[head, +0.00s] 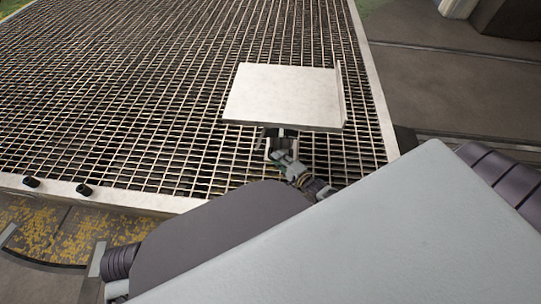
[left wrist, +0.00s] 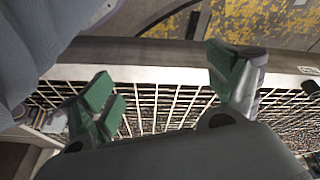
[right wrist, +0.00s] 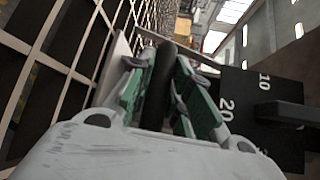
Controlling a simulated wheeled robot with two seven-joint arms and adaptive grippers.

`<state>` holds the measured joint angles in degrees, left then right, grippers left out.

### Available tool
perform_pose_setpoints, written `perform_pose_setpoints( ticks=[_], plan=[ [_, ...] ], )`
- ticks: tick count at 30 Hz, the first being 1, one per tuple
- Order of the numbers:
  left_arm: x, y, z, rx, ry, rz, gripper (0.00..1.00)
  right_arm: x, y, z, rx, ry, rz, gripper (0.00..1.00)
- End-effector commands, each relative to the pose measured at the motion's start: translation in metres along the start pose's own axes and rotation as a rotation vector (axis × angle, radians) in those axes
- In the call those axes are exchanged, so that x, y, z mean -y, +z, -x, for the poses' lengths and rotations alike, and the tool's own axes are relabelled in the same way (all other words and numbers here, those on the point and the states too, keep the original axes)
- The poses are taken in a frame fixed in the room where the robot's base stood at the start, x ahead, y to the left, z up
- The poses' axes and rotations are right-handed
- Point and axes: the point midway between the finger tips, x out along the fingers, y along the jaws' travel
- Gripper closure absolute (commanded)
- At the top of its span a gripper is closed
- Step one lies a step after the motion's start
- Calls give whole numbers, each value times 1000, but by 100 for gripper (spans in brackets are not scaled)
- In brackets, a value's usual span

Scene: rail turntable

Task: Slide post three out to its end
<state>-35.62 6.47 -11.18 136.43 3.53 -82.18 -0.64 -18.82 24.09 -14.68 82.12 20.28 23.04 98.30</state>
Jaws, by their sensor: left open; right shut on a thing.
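My right gripper (right wrist: 158,95) is shut on a dark rounded bar (right wrist: 160,75), which shows between its green pads in the right wrist view. I cannot read a number on this bar, so I cannot tell if it is post three. In the head view the right gripper (head: 280,134) is at the near edge of a pale flat panel (head: 283,95), which hides what it holds. My left gripper (left wrist: 165,88) is open and empty, its green-padded fingers wide apart in front of a metal grating (left wrist: 150,110). It does not show in the head view.
A large grating (head: 130,90) with a pale rim (head: 372,70) fills much of the head view. Two small dark knobs (head: 31,182) (head: 84,190) sit on its near rim. A black plate (right wrist: 240,125) marked 10 and 20, with a dark bar across it, stands right of the right gripper.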

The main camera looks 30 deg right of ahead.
Motion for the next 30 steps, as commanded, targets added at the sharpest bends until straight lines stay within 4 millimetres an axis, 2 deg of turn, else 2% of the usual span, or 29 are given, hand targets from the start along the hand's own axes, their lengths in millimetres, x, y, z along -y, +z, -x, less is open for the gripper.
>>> perform_pose_setpoints(
  ticks=[6,15,22,30],
  plan=[
    [3,3,-9,23,-6,3,11,-4,-27,30,-1,12,3,100],
    [5,9,-20,43,-11,6,11,-4,-60,62,0,11,2,100],
    [6,12,-26,58,-13,7,11,-4,-70,72,0,9,1,100],
    [8,5,-25,45,-16,5,11,-5,-71,74,-1,10,1,100]
  ],
)
